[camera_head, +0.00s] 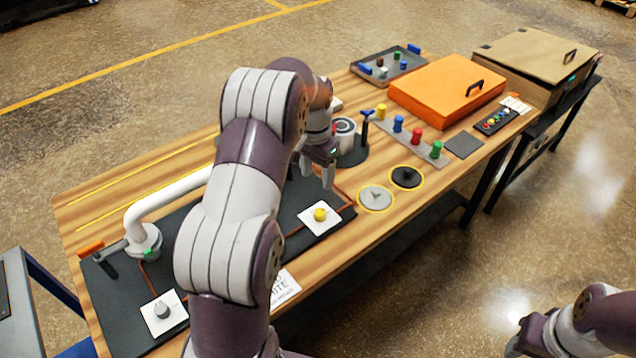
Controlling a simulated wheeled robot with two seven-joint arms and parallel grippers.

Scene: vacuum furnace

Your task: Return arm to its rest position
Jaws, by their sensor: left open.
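My left arm (235,185) rises from the bottom of the head view, bends at an elbow high over the wooden bench and points down at its wrist. My left gripper (329,178) is open and empty above the bench, up and right of a white plate with a yellow knob (320,214). It appears apart from the bench objects. My right arm (590,322) shows only in part at the lower right, beyond the bench's front edge; its gripper end (517,345) is small and partly cut off, so its jaws cannot be judged.
The bench (90,205) holds a white curved pipe (165,198), a round dark-based device (346,140), two discs (376,198), a row of coloured cylinders (416,134), a grey tray (385,75) and an orange box (440,95). A tan box (535,60) stands behind right. Floor at right is clear.

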